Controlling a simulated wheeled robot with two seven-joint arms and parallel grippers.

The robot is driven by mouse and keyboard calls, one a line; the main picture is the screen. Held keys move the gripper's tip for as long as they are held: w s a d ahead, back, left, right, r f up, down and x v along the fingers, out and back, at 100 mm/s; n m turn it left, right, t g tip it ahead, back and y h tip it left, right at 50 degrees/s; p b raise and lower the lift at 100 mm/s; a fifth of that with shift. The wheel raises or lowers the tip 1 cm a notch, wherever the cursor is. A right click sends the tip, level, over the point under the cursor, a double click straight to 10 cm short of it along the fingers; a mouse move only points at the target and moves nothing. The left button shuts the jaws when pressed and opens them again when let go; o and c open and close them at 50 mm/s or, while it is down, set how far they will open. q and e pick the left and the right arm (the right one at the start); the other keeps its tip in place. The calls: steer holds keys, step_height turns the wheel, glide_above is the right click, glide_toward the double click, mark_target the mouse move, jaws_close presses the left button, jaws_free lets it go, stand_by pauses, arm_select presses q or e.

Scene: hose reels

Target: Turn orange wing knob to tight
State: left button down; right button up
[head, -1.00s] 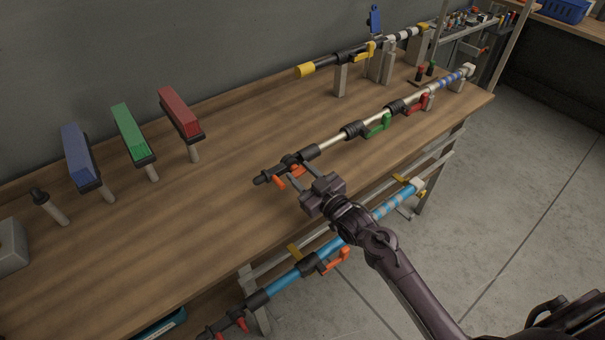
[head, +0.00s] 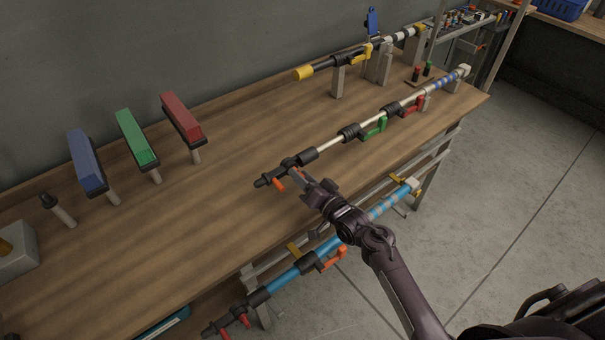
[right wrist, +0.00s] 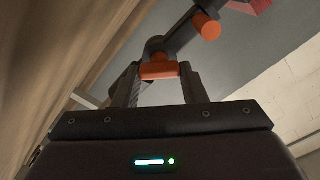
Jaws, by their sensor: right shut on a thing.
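The orange wing knob (right wrist: 160,71) sits between the two fingertips of my right gripper (right wrist: 159,82) in the right wrist view, and the gripper is shut on it. In the head view my right gripper (head: 297,176) is at the near left end of the upper pole (head: 330,143), and it mostly hides the knob. The pole has a black clamp end (head: 264,182) and a separate orange-tipped stub (head: 278,186) beside the gripper, which also shows in the right wrist view (right wrist: 206,26). My left gripper is not in view.
Green (head: 374,130) and red (head: 413,107) levers sit farther along the pole. A blue pole (head: 330,246) with an orange lever hangs below the table's front edge. Blue, green and red brushes (head: 182,120) stand along the back left. The wooden table (head: 190,235) is clear front left.

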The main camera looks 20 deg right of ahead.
steer(key=m+p, duration=0.1)
steer(key=m, duration=0.3)
steer(key=shift+d+m+p, duration=0.1)
steer(key=shift+m+p, duration=0.25)
steer(key=shift+m, duration=0.05)
steer(key=m+p, duration=0.1)
steer(key=m, duration=0.3)
steer(key=shift+f+m+p, duration=0.15)
steer(key=shift+m+p, duration=0.15)
steer(key=shift+p, duration=0.05)
steer(key=o, duration=1)
steer(key=b+v, duration=0.1)
steer(key=v, duration=0.6)
steer(key=shift+s+d, duration=0.15)
steer(key=shift+s, duration=0.15)
